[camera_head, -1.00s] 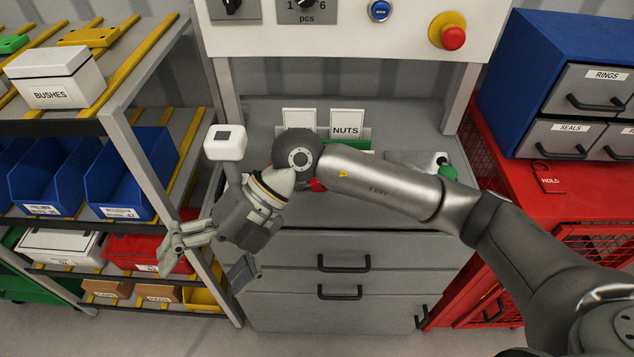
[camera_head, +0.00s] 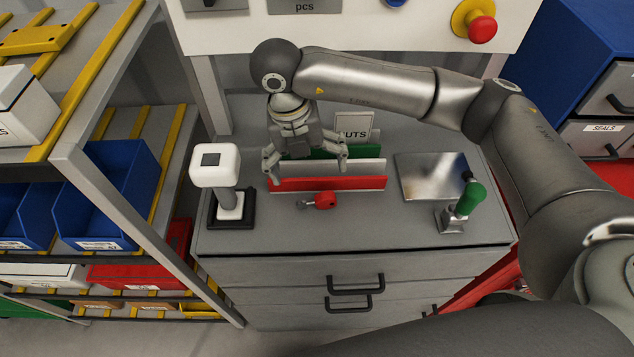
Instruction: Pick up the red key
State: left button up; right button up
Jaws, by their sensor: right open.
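The red key (camera_head: 321,201) lies on the grey worktop, just in front of a red upright strip. Its red head is to the right and its metal part points left. My right gripper (camera_head: 308,180) hangs over the worktop, fingers pointing down and spread apart, with nothing between them. It is above and behind the key in the picture, apart from it, over the coloured strips. My left gripper does not show.
Red (camera_head: 340,184), white and green strips stand behind the key. A white-topped device (camera_head: 215,165) stands at left. A metal plate (camera_head: 428,177) and a green-handled lever (camera_head: 468,200) are at right. The front of the worktop (camera_head: 350,233) is clear. Drawers with handles are below.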

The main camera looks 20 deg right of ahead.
jog(key=p, duration=0.1)
send_over(316, 199)
notch_tip(316, 199, down, 4)
jog(key=shift+w+a+f, duration=0.1)
jog(key=shift+w, duration=0.05)
jog(key=shift+f, duration=0.25)
notch_tip(316, 199, down, 4)
jog(key=shift+f+p, duration=0.15)
jog(key=shift+p, duration=1.1)
jog(key=shift+f, duration=0.45)
jog(key=c, duration=1.9)
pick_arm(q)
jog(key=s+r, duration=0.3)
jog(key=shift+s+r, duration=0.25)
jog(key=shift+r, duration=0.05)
